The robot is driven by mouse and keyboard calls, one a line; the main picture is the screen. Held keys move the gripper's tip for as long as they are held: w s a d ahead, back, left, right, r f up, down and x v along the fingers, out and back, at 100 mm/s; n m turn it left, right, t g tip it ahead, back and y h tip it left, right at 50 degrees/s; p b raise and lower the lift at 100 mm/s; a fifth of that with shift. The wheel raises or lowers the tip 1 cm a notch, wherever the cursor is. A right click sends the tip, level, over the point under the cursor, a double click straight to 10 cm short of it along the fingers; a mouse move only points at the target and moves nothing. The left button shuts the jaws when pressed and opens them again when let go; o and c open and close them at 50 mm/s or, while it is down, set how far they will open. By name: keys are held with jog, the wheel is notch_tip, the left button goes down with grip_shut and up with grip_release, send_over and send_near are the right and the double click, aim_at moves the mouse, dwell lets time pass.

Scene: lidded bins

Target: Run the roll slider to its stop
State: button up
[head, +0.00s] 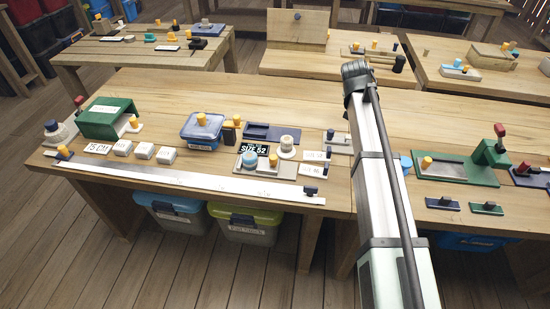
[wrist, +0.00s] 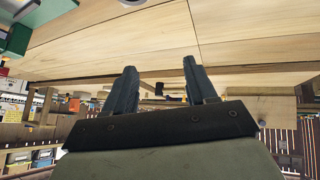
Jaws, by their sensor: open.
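No part in view is clearly marked as the roll slider. I cannot tell whether either is the roll slider. My gripper (wrist: 159,63) is open and empty in the wrist view, its two dark fingers spread apart. It touches nothing that I can see. In the head view my arm rises over the bench, right of the strip, and its fingers cannot be made out.
The bench (head: 240,90) carries a green box (head: 108,118), a blue lidded bin (head: 201,130), white labelled blocks (head: 122,147) and a green fixture (head: 455,171) at the right. Lidded bins (head: 245,226) stand below. The rear strip of the bench top is mostly clear.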

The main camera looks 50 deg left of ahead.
jog(key=s+a+f+g, duration=0.1)
jog(key=s+a+g, duration=0.15)
jog(key=s, duration=0.65)
jog(key=s+a+g, duration=0.2)
jog(key=s+a, duration=0.2)
jog(key=s, duration=0.4)
jog(key=g+h, duration=0.2)
jog(key=g, duration=0.1)
send_over(273, 158)
jog(key=shift+m, duration=0.4)
notch_tip(273, 158, down, 14)
jog(key=shift+r, duration=0.15)
jog(key=c, duration=1)
